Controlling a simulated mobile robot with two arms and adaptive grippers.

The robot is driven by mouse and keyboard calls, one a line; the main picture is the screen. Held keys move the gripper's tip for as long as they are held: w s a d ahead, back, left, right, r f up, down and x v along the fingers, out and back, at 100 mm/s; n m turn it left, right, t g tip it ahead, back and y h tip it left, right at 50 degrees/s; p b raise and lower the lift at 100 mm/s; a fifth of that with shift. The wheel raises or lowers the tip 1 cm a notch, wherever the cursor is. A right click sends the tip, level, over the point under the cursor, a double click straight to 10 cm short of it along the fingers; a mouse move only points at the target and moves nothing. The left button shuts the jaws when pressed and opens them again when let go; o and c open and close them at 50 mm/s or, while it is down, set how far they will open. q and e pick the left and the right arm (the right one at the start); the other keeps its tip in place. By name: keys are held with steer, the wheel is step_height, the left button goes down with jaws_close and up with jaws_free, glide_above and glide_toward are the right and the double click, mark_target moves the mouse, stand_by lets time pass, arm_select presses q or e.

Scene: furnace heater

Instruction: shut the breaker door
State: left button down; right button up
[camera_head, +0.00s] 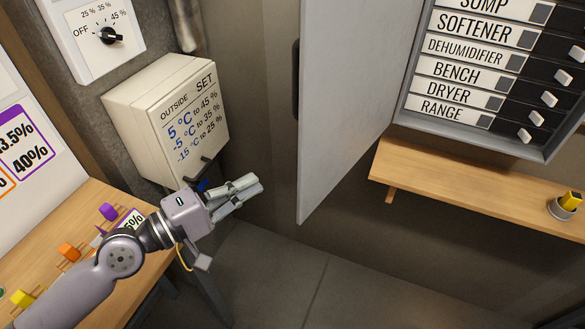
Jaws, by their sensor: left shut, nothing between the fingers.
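The breaker door (345,95) is a pale grey panel standing open, jutting out from the left side of the breaker box (401,105). The box's labelled breaker switches are exposed at the upper right. A dark slot (296,80) shows near the door's left edge. My left gripper (248,189) is shut and empty. In the picture it is left of the door's lower part, with a visible gap between them. My right gripper is not in view.
A beige OUTSIDE/SET box (150,98) and a dial panel (75,53) are on the left wall. A wooden table (60,250) with coloured pieces is at lower left. A wooden shelf (450,190) runs below the breaker box, holding a small cup (562,209). Floor between is clear.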

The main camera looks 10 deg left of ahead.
arm_select(q)
steer(key=w+d+p, duration=0.3)
steer(key=d+p, duration=0.2)
steer(key=d, duration=0.3)
steer(key=shift+w+d+f, duration=0.1)
steer(key=shift+w, duration=0.05)
